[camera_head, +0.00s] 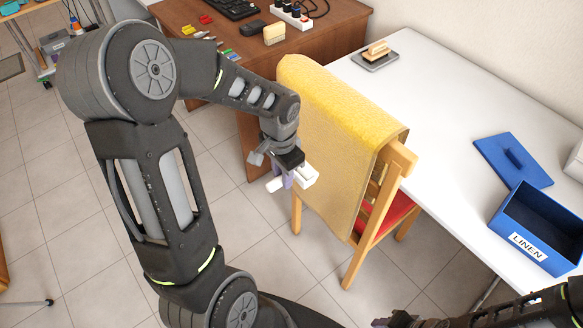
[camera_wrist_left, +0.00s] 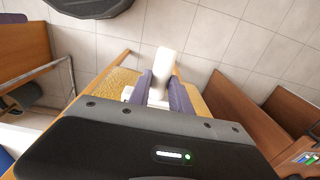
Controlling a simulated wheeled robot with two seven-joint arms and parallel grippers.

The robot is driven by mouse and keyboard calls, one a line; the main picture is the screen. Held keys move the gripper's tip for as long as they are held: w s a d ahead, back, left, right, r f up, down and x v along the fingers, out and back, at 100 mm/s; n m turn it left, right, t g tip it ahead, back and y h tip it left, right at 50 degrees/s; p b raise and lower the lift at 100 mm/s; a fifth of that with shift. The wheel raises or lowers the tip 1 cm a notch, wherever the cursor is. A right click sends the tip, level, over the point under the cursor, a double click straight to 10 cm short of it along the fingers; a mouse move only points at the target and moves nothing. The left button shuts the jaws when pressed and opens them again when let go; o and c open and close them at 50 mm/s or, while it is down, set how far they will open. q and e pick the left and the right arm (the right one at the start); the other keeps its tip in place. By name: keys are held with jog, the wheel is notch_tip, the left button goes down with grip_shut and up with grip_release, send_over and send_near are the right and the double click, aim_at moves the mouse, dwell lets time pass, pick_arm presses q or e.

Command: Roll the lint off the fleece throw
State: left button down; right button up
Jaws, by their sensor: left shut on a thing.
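A yellow fleece throw (camera_head: 325,130) hangs over the back of a wooden chair (camera_head: 400,160). My left gripper (camera_head: 285,172) is shut on a white lint roller (camera_head: 300,178), beside the lower left part of the throw. In the left wrist view, the purple-grey fingers of the left gripper (camera_wrist_left: 165,95) grip the roller (camera_wrist_left: 165,62), and the throw (camera_wrist_left: 118,85) shows behind them. I cannot tell whether the roller touches the cloth. No lint can be made out. Part of my right arm shows at the bottom right; its jaws are unclear (camera_head: 390,320).
A blue box labelled LINEN (camera_head: 505,228) and its blue lid (camera_head: 490,150) stand on the white desk (camera_head: 440,100). A wooden-handled brush (camera_head: 377,48) lies on a grey pad. A brown desk (camera_head: 335,35) with a keyboard and small items stands behind. Tiled floor lies left of the chair.

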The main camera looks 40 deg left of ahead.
aim_at(267, 185)
pick_arm(q)
jog(key=shift+s+a, duration=0.25)
jog(key=shift+s, duration=0.65)
jog(key=shift+s, duration=0.1)
jog(key=s, duration=0.1)
jog(key=s+a, duration=0.1)
jog(key=shift+s, duration=0.35)
